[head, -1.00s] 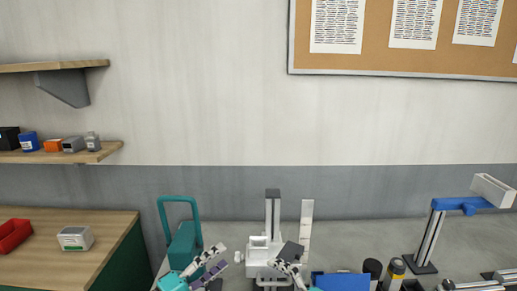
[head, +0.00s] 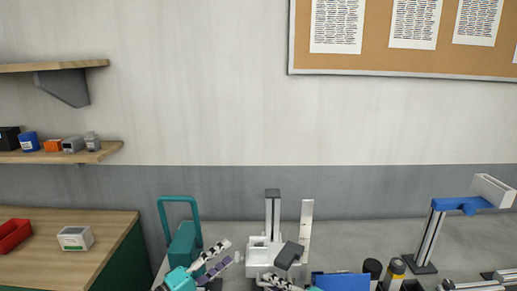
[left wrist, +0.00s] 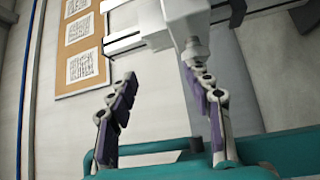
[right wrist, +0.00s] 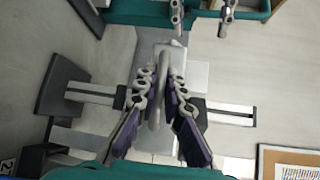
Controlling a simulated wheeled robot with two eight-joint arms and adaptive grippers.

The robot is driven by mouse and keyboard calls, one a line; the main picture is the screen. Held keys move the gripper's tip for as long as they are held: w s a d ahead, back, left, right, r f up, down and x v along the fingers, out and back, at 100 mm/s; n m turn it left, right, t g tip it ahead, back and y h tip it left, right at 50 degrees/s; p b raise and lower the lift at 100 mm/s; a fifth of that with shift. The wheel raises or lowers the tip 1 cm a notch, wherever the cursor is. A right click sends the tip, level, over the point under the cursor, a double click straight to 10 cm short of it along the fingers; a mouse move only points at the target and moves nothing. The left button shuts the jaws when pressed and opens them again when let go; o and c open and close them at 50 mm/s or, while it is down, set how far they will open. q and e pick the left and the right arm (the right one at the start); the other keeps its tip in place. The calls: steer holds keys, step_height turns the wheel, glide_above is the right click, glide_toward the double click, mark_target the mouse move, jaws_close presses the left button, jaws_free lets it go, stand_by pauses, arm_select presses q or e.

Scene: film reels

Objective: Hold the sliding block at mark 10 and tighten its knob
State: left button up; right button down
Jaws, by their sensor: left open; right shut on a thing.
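The white sliding block (head: 258,254) sits on an upright grey column (head: 272,214). A pale scale strip (head: 306,228) stands beside the column; its marks are too small to read. My right gripper (head: 272,281) is shut on the block's grey loop handle, seen between its fingers in the right wrist view (right wrist: 160,92). My left gripper (head: 226,254) is open and empty at the block's left side. In the left wrist view the knob (left wrist: 195,50) is by the tip of the right-hand finger of my left gripper (left wrist: 160,82).
A teal frame (head: 178,199) stands at the back left of the bench. A blue bin (head: 342,282), dark cylinders (head: 373,268) and a blue-topped stand (head: 433,232) are to the right. A wooden counter (head: 110,229) is at far left. The bench behind the column is clear.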

arm_select(q)
steer(key=shift+x, duration=1.8)
steer(key=shift+w, duration=0.1)
steer(key=w+n+g+y, duration=0.1)
steer(key=n, duration=0.1)
steer(key=w+n+g+y, duration=0.1)
steer(key=g, duration=0.1)
steer(key=w+n+g+y, duration=0.1)
steer(key=n+g, duration=0.1)
steer(key=shift+w+f+n, duration=0.25)
steer(key=shift+w+n, duration=0.05)
steer(key=shift+w, duration=0.1)
steer(key=shift+f+g+y, duration=0.1)
steer(key=shift+g+y, duration=0.2)
steer(key=shift+g, duration=0.1)
steer(key=shift+c, duration=1)
jaws_close()
